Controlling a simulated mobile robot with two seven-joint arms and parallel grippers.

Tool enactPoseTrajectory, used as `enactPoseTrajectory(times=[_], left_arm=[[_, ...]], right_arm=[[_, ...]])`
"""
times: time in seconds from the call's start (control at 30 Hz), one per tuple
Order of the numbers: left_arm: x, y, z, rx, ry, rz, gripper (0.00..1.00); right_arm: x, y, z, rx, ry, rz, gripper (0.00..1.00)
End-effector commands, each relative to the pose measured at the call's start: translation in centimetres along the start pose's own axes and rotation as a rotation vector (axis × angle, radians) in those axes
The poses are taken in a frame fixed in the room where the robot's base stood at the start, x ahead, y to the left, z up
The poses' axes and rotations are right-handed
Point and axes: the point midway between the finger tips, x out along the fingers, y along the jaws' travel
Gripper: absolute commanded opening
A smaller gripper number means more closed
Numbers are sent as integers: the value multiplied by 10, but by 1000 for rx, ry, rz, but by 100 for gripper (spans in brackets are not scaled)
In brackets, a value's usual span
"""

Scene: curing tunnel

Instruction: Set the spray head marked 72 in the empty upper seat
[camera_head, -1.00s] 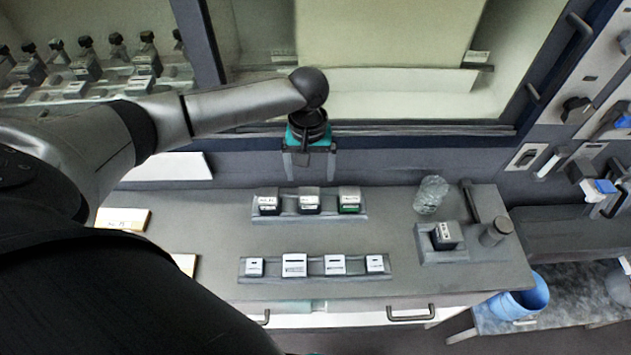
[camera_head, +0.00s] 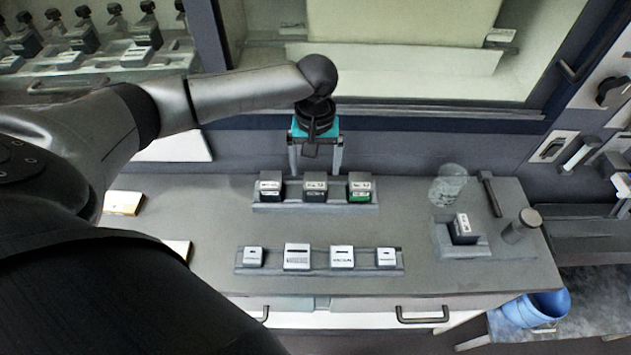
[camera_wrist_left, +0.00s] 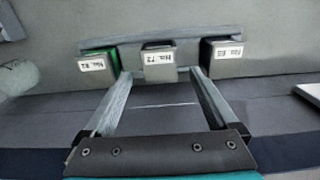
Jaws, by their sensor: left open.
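The block marked 72 (camera_wrist_left: 158,62) is the middle one of three dark blocks on a grey rack. It also shows in the head view (camera_head: 315,190). My left gripper (camera_head: 316,160) points down behind that rack. In the left wrist view its two fingers (camera_wrist_left: 158,82) are apart, reaching toward the 72 block, one to each side of its near face, with nothing held. I cannot tell if they touch it. The empty upper seat cannot be made out with certainty. My right gripper is not in view.
The block with a green base (camera_head: 361,190) and another dark block (camera_head: 270,188) flank 72. A front rack (camera_head: 320,270) holds several pale blocks. A glass jar (camera_head: 448,185) and a dark block on a stand (camera_head: 464,229) are at right. Wall fixtures (camera_head: 555,146) hang far right.

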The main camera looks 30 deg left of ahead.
Motion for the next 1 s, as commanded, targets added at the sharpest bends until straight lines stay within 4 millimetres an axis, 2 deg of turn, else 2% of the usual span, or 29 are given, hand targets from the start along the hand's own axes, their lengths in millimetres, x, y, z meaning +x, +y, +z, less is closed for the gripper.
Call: enactPoseTrajectory(times=[0.03, 0.17, 0.4, 0.73, 1.0], left_arm=[[9, 0, 0, 0, 1, 0, 92], [18, 0, 0, 0, 2, 1, 92], [41, 0, 0, -2, -1, 1, 92], [44, 0, 0, -1, 0, 1, 92], [44, 1, 0, -1, 0, 1, 77]], right_arm=[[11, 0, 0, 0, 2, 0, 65], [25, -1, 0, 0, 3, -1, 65], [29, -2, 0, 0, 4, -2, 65], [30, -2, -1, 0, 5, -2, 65], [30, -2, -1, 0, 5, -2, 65]])
